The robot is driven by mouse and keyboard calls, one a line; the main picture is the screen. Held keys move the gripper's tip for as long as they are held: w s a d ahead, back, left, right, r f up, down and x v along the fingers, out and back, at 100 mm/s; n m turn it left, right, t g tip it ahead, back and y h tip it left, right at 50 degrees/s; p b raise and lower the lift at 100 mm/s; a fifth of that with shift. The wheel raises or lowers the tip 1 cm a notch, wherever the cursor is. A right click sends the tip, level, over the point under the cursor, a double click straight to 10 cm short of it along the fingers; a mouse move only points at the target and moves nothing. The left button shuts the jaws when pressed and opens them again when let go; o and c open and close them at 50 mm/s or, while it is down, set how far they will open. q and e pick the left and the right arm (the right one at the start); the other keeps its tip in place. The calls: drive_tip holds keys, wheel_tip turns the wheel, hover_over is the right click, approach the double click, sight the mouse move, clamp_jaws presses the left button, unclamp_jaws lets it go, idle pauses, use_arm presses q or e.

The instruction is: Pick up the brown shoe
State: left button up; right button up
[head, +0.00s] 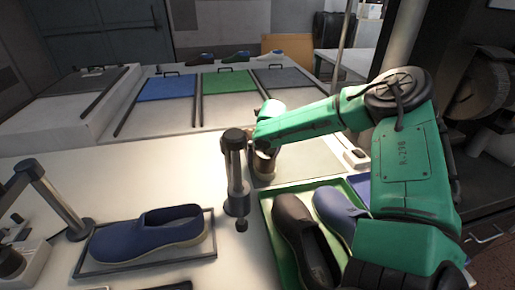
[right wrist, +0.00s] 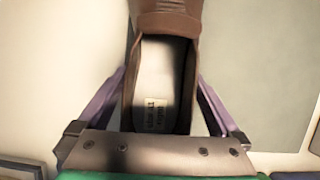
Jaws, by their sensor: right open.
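In the right wrist view a brown shoe (right wrist: 168,22) lies with its opening toward me and a pale insole showing. My right gripper (right wrist: 159,80) is open, with one purple finger on each side of the shoe's heel part. I cannot tell whether the fingers touch it. In the head view my right gripper (head: 263,160) points down over the white table behind a grey post, and the shoe under it cannot be made out. A different, dark brown shoe (head: 303,240) lies in the green tray. My left gripper is not in view.
The green tray (head: 267,222) also holds a blue shoe (head: 338,212). A navy shoe (head: 150,235) lies on a dark-framed plate at the left. Grey posts (head: 235,175) stand on the white table. Blue, green and grey panels (head: 230,82) lie farther back.

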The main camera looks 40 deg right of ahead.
drive_tip(key=shift+w+f, duration=0.1)
drive_tip(key=c, duration=1.4)
drive_tip(key=shift+c, duration=0.8)
